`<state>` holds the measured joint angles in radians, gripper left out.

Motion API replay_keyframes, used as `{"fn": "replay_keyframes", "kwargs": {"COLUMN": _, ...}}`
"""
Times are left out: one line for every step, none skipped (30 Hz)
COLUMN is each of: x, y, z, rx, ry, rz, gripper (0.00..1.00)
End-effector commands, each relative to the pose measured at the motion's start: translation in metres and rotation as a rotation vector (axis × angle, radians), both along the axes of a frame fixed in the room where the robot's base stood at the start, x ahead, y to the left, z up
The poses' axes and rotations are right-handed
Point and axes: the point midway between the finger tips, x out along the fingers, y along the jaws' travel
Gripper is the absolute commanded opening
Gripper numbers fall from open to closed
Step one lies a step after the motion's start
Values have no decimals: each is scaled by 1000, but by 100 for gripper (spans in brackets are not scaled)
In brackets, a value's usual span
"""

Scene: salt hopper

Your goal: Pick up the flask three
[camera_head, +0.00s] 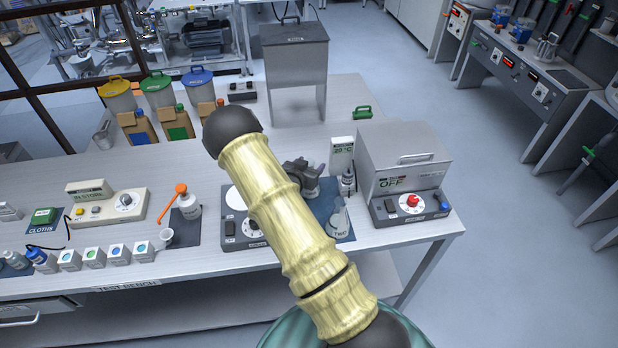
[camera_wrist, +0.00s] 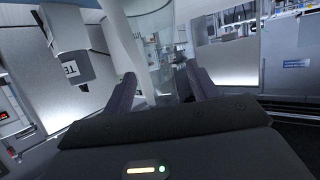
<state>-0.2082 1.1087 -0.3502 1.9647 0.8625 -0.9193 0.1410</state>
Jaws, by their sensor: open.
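My gripper (camera_head: 312,174) is open over the dark blue mat on the test bench, partly hidden behind my arm in the head view. In the wrist view my gripper (camera_wrist: 161,88) has its two fingers spread, with a clear glass vessel (camera_wrist: 152,48) showing upright between and beyond them. No number can be read on this vessel, and I cannot tell whether the fingers touch it. In the head view a flask labelled TWO (camera_head: 340,222) stands on the mat, below and right of my gripper. No flask labelled three can be made out there; my arm hides part of the mat.
A grey box marked OFF (camera_head: 404,160) stands right of the mat. A white 20 °C display (camera_head: 342,152) is close behind my gripper. A dark-topped control unit (camera_head: 238,232) lies left under my arm. A bottle (camera_head: 188,206) and small cup (camera_head: 167,237) stand farther left.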

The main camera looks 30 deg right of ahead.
Motion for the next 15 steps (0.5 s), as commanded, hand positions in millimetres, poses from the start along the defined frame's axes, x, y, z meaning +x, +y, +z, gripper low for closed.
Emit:
{"fn": "replay_keyframes", "kwargs": {"x": 4, "y": -5, "z": 1, "rx": -1, "ry": 0, "rz": -1, "gripper": 58}}
{"fn": "replay_keyframes", "kwargs": {"x": 6, "y": -7, "z": -1, "rx": -1, "ry": -1, "rz": 0, "gripper": 58}}
{"fn": "replay_keyframes", "kwargs": {"x": 7, "y": -9, "z": -2, "rx": 0, "ry": 0, "rz": 0, "gripper": 58}}
{"fn": "replay_keyframes", "kwargs": {"x": 8, "y": -10, "z": -3, "rx": 0, "ry": 0, "rz": 0, "gripper": 58}}
{"fn": "replay_keyframes", "kwargs": {"x": 9, "y": -10, "z": -4, "rx": 0, "ry": 0, "rz": 1, "gripper": 58}}
{"fn": "replay_keyframes", "kwargs": {"x": 9, "y": -10, "z": -4, "rx": 0, "ry": 0, "rz": 1, "gripper": 58}}
{"fn": "replay_keyframes", "kwargs": {"x": 9, "y": -10, "z": -4, "rx": 0, "ry": 0, "rz": 1, "gripper": 58}}
{"fn": "replay_keyframes", "kwargs": {"x": 9, "y": -10, "z": -5, "rx": 0, "ry": 0, "rz": 1, "gripper": 58}}
{"fn": "replay_keyframes", "kwargs": {"x": 9, "y": -10, "z": -5, "rx": 0, "ry": 0, "rz": 1, "gripper": 58}}
{"fn": "replay_keyframes", "kwargs": {"x": 9, "y": -10, "z": -5, "rx": 0, "ry": 0, "rz": 1, "gripper": 58}}
{"fn": "replay_keyframes", "kwargs": {"x": 9, "y": -10, "z": -5, "rx": 0, "ry": 0, "rz": 1, "gripper": 58}}
{"fn": "replay_keyframes", "kwargs": {"x": 9, "y": -10, "z": -5, "rx": 0, "ry": 0, "rz": 1, "gripper": 58}}
{"fn": "replay_keyframes", "kwargs": {"x": 9, "y": -10, "z": -5, "rx": 0, "ry": 0, "rz": 1, "gripper": 58}}
{"fn": "replay_keyframes", "kwargs": {"x": 9, "y": -10, "z": -5, "rx": 0, "ry": 0, "rz": 1, "gripper": 58}}
{"fn": "replay_keyframes", "kwargs": {"x": 9, "y": -10, "z": -5, "rx": 0, "ry": 0, "rz": 1, "gripper": 58}}
